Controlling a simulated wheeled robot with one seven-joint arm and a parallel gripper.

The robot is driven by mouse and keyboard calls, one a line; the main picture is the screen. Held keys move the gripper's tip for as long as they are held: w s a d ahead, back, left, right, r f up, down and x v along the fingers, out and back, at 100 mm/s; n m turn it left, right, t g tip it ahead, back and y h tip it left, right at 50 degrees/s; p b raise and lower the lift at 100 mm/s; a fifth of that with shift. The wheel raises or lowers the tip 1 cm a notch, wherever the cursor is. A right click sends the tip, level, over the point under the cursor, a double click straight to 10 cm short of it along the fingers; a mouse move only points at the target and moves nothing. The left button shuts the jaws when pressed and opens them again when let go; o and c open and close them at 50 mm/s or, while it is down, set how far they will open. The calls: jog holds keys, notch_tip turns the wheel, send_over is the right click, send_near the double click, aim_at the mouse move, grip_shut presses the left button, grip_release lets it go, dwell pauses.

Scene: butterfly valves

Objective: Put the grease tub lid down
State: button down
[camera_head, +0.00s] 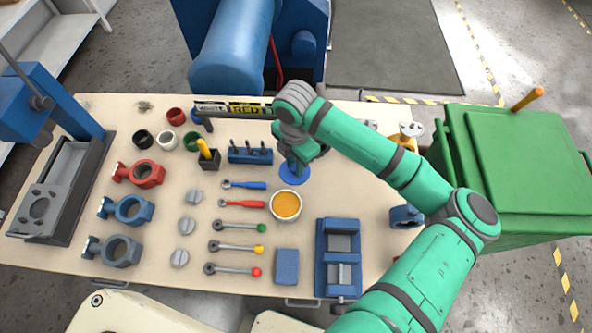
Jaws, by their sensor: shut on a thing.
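The grease tub (286,206) stands uncovered on the workbench, a pale round tub with orange grease inside. The grease tub lid (293,176) is a blue disc just behind the tub, apart from it in the picture. My gripper (296,164) points down over the lid and is shut on it. The fingers and the wrist hide the lid's back part. I cannot tell whether the lid touches the bench or hangs a little above it.
Left of the tub lie several coloured-handled levers (238,226). A blue holder (250,156) with upright pieces stands behind left. A blue vise (338,256) and a blue block (286,266) are in front. Bare bench (340,195) lies right of the tub.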

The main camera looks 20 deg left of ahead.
jog(key=shift+s+f, duration=0.15)
jog(key=shift+f, duration=0.4)
jog(key=shift+d+f, duration=0.15)
jog(key=shift+f, duration=1.9)
jog(key=c, duration=1.5)
grip_release()
jog(key=shift+f, duration=0.1)
jog(key=shift+c, duration=0.2)
jog(key=shift+r, duration=0.25)
notch_tip(320, 180, up, 12)
jog(key=shift+f, duration=0.1)
